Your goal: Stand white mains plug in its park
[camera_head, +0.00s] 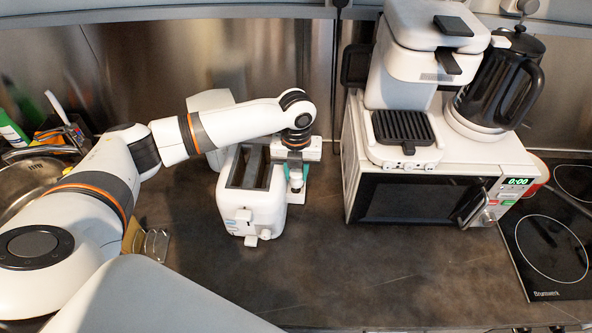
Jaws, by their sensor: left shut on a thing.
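My left gripper (295,171) reaches down at the right side of the white toaster (248,213), its teal fingers shut on a small white and dark piece, which looks like the white mains plug (295,184). The plug points down, roughly upright. Just below it is a small pale block (299,198) on the counter, which may be the park. I cannot tell whether the plug touches it. The arm's wrist hides the view from above. My right gripper is out of view.
A white microwave (414,200) stands to the right, carrying a coffee maker (406,75) and a dark kettle (497,90). A black hob (549,250) is at far right, a sink (22,185) at left. The front counter (350,270) is clear.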

